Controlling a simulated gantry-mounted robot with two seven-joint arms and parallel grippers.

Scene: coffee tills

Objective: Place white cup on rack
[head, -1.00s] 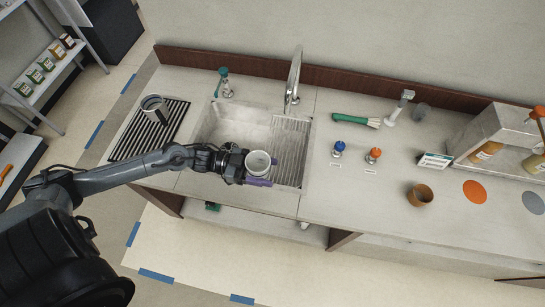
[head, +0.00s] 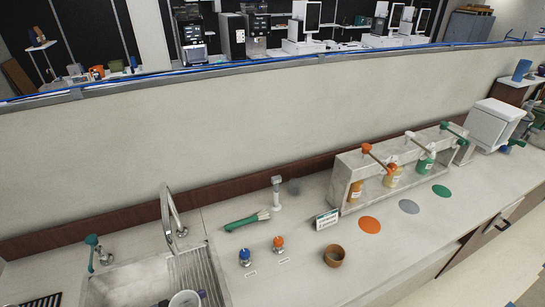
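The white cup (head: 185,300) shows at the bottom edge of the head view, over the front of the sink; its lower part is cut off. A purple fingertip of my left gripper (head: 202,294) is against its right side, and the gripper appears shut on the cup. The rest of that gripper and its arm are out of the frame. A corner of the black slatted rack (head: 40,299) shows at the bottom left, on the counter left of the sink. My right gripper is not in view.
The sink (head: 125,283) has a ribbed drainboard (head: 194,272) at its right and a tall faucet (head: 166,215) behind. Pump bottles stand under a metal stand (head: 346,174).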

